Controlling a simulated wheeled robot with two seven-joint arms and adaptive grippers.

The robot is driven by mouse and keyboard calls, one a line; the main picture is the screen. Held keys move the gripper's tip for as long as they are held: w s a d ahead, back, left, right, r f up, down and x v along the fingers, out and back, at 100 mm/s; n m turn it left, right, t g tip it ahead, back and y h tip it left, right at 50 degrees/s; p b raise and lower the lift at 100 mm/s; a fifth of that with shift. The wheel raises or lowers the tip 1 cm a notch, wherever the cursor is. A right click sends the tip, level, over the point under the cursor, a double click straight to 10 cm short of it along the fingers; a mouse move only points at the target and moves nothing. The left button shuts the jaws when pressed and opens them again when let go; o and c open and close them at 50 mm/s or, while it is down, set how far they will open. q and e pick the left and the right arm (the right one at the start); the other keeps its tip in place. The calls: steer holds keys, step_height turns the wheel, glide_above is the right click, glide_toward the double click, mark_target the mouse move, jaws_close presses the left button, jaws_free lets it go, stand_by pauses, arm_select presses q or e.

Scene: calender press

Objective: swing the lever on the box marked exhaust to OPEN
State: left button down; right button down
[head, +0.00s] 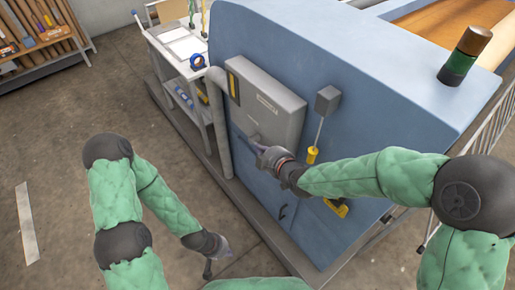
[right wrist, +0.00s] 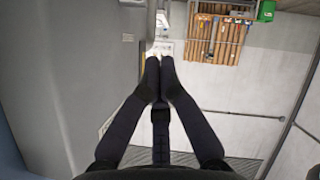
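A grey cabinet (head: 268,108) with a small plate of lettering, too small to read, is fixed to the side of the blue machine. A smaller grey box (head: 327,100) to its right has a thin rod hanging down to a yellow handle (head: 313,154). I cannot read which box is marked exhaust. My right gripper (head: 250,144) is in front of the cabinet's lower part, left of the yellow handle. In the right wrist view its fingers (right wrist: 160,60) are together, with nothing clearly held. My left gripper (head: 217,260) hangs low over the floor, fingers apart and empty.
The blue machine (head: 400,95) fills the right side. A grey vertical pipe (head: 220,120) runs left of the cabinet. A white cart (head: 183,50) stands beyond it. Another yellow handle (head: 337,208) sits lower on the machine.

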arm_select(q)
steer(key=shift+r, duration=0.2)
arm_select(e)
steer(key=v, duration=0.7)
steer(key=shift+s+f, duration=0.25)
steer(key=shift+s, duration=0.05)
arm_select(q)
steer(key=shift+s, duration=0.1)
arm_select(e)
steer(key=shift+d, duration=0.1)
